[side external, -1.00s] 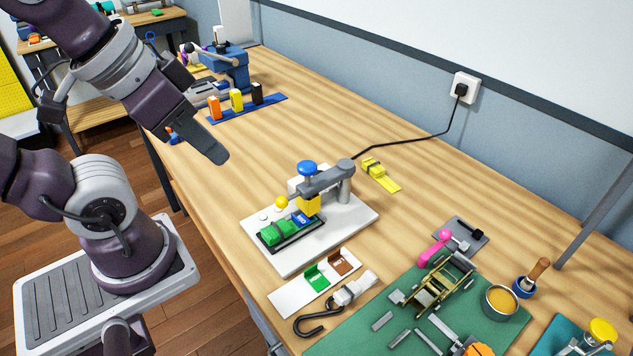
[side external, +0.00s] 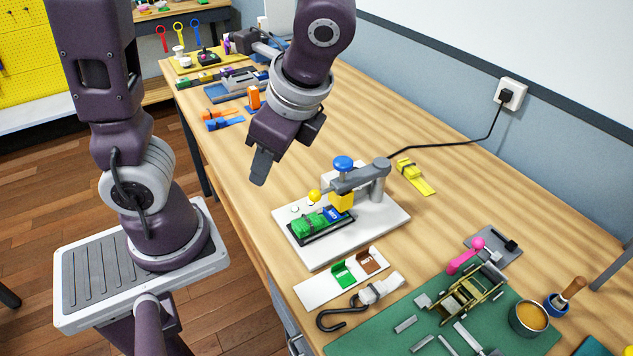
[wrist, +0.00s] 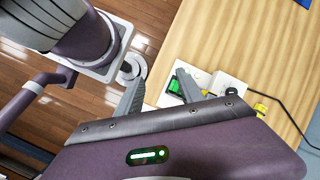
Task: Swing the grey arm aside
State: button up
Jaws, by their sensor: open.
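The grey arm (side external: 358,178) reaches out from a grey post at the back right of a white base plate (side external: 392,224). It carries a blue knob (side external: 343,163) on top and a yellow block (side external: 341,201) below. A yellow ball (side external: 314,196) shows near its free end. The arm extends over the blue end of a tray with a green block (side external: 309,224). My gripper (side external: 260,170) is apart from the arm, up and to the left of it. In the wrist view my gripper (wrist: 160,90) has its fingers apart with nothing held; the green block (wrist: 174,86) shows between them, and the grey arm is hard to make out.
A yellow strap piece (side external: 415,177) lies behind the base plate. A black cable runs to the wall socket (side external: 510,93). A white card (side external: 318,288), a black hook (side external: 340,316) and a green mat (side external: 385,340) with metal parts lie in front. Bare wood surrounds the plate's back.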

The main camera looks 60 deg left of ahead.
aim_at(318, 200)
jog(key=w+f+m+t+y, duration=0.1)
jog(key=w+f+m+y, duration=0.1)
jog(key=f+m+y, duration=0.2)
jog(key=w+d+f+m+t+y, duration=0.1)
jog(key=w+f+m+t+y, duration=0.1)
jog(key=m, duration=0.7)
jog(key=w+d+f+m+t+y, duration=0.1)
jog(key=w+f+m+t+y, duration=0.1)
jog(key=w+f+m+y, duration=0.2)
notch_tip(318, 200, down, 4)
jog(key=shift+d+m+y, duration=0.15)
jog(key=shift+m+y, duration=1.15)
jog(key=shift+m, duration=0.5)
jog(key=shift+w+a+f, duration=0.1)
jog(key=shift+a, duration=0.25)
jog(key=a, duration=0.4)
jog(key=w+a, duration=0.1)
jog(key=a, duration=0.1)
jog(key=shift+w+a, duration=0.1)
jog(key=shift+a, duration=0.15)
jog(key=shift+c, duration=0.3)
grip_shut()
